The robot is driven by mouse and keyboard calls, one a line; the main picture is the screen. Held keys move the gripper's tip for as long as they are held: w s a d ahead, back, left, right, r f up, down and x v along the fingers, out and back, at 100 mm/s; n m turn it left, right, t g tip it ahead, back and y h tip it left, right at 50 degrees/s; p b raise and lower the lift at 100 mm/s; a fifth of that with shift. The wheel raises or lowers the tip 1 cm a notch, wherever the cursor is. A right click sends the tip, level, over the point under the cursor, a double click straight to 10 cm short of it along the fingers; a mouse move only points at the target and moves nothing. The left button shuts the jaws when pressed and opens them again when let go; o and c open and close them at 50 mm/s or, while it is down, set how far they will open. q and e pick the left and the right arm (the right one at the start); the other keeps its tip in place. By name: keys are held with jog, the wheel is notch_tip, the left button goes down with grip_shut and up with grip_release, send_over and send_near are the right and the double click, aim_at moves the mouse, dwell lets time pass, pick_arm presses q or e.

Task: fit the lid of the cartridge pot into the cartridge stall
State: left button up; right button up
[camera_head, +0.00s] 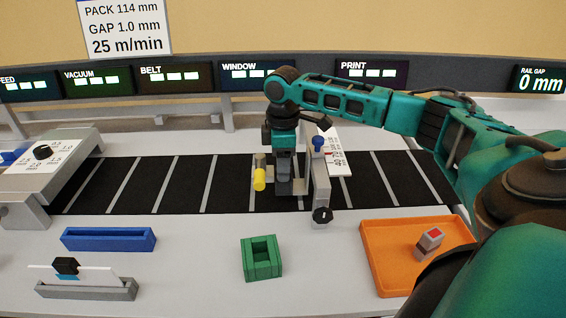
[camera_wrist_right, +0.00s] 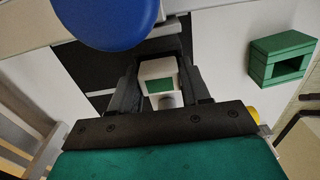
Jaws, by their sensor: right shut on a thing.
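My right gripper (camera_head: 291,187) points down over the black belt, beside the upright grey bracket with the blue knob. In the right wrist view its dark fingers (camera_wrist_right: 162,90) are shut on a pale block with a green patch (camera_wrist_right: 158,70). In the head view the block is largely hidden by the gripper. I cannot tell whether it touches anything below. I see nothing clearly marked as a pot lid or stall. A green open-topped box (camera_head: 262,272) stands empty on the front table, and also shows in the wrist view (camera_wrist_right: 283,45). My left gripper is not in view.
An orange tray (camera_head: 385,270) at right holds a grey block with a red top (camera_head: 429,240). A blue trough (camera_head: 108,240) and a grey holder (camera_head: 88,290) stand at left. The bracket with blue knob (camera_head: 319,185) and a yellow cylinder (camera_head: 259,180) flank my right gripper closely.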

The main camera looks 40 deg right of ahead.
jog(key=shift+f, duration=0.1)
jog(key=o, duration=1.2)
notch_tip(320, 180, up, 12)
jog(key=shift+r, duration=0.15)
dwell(0.4)
